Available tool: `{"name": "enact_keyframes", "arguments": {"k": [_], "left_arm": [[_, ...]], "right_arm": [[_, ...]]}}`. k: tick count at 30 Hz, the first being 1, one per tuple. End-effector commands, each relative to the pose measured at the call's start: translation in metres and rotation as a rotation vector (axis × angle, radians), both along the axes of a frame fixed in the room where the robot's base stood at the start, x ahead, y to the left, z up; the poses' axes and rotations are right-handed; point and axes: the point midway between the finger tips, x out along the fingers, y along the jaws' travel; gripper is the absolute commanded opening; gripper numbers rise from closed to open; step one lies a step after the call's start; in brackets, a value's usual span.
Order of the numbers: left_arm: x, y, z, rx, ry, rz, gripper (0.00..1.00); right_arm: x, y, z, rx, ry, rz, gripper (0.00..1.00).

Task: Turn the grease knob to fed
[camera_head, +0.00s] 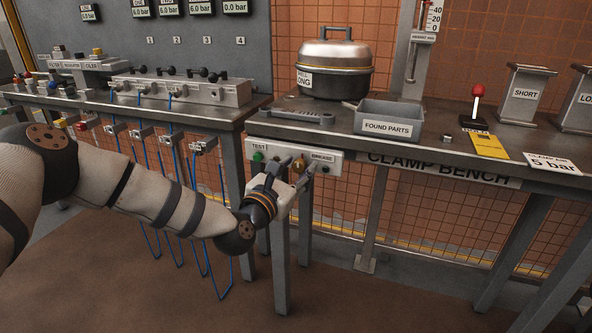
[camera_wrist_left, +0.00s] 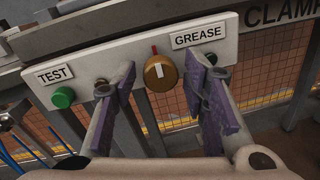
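The grease knob (camera_wrist_left: 160,72) is a round brass-orange knob on a pale panel (camera_wrist_left: 120,52), left of and below the GREASE label (camera_wrist_left: 198,35). A red mark at its top points roughly up, tilted slightly left. It also shows small in the head view (camera_head: 299,166). My left gripper (camera_wrist_left: 163,82) is open, with one purple-padded finger on each side of the knob and a visible gap to it on both sides. In the head view my left gripper (camera_head: 297,172) reaches up to the panel front. My right gripper is in neither view.
A green button (camera_wrist_left: 63,97) sits under the TEST label (camera_wrist_left: 55,75). Above, the clamp bench holds a grey FOUND PARTS bin (camera_head: 389,119) and a lidded pot (camera_head: 334,70). Blue hoses (camera_head: 185,200) hang at left.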

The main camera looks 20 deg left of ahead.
Motion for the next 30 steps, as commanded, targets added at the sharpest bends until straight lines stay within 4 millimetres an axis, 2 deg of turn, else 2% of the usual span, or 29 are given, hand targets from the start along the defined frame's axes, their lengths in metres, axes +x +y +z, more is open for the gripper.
{"name": "enact_keyframes", "arguments": {"k": [1, 4, 17, 30], "left_arm": [[-0.0001, 0.0002, -0.0002, 0.000, 0.000, 0.000, 0.23], [-0.0003, 0.0002, -0.0003, 0.000, 0.001, 0.000, 0.00], [-0.0004, 0.0002, 0.0000, 0.070, -0.002, 0.001, 0.00], [-0.0005, 0.0004, 0.0014, 0.440, -0.013, 0.000, 0.00]], "right_arm": [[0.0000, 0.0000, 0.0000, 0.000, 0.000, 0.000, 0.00], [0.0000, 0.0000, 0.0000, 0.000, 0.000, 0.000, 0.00], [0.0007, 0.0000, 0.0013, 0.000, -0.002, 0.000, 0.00], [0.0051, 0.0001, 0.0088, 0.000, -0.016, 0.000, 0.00]]}}
